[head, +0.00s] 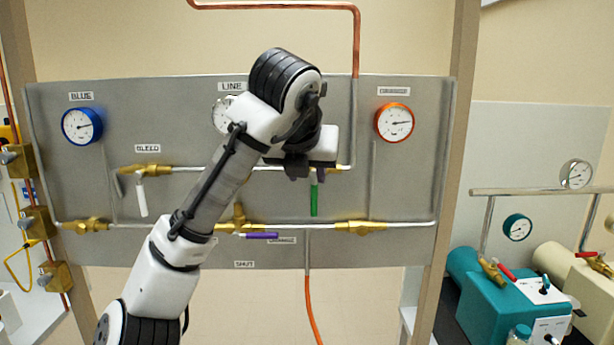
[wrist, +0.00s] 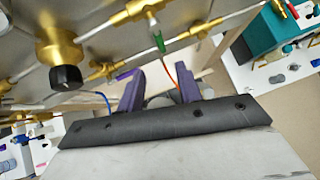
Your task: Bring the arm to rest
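My arm is raised and bent in front of the grey gauge panel (head: 200,160). My gripper (head: 306,176) is in front of the right-centre part of the panel, just above a green valve handle (head: 314,199) in the head view. In the wrist view my gripper (wrist: 160,92) shows two purple fingers apart with nothing between them. The green handle (wrist: 158,43) appears beyond the fingertips there, and I see no contact with it. A purple handle (head: 262,236) lies level on the lower pipe, and a white handle (head: 142,198) hangs at the left.
Blue (head: 82,126) and orange (head: 394,123) gauges sit on the panel; my arm partly hides a middle gauge (head: 222,114). An orange hose (head: 312,310) hangs below. Teal equipment (head: 500,305) stands at right. A black-knobbed brass valve (wrist: 62,55) shows close in the wrist view.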

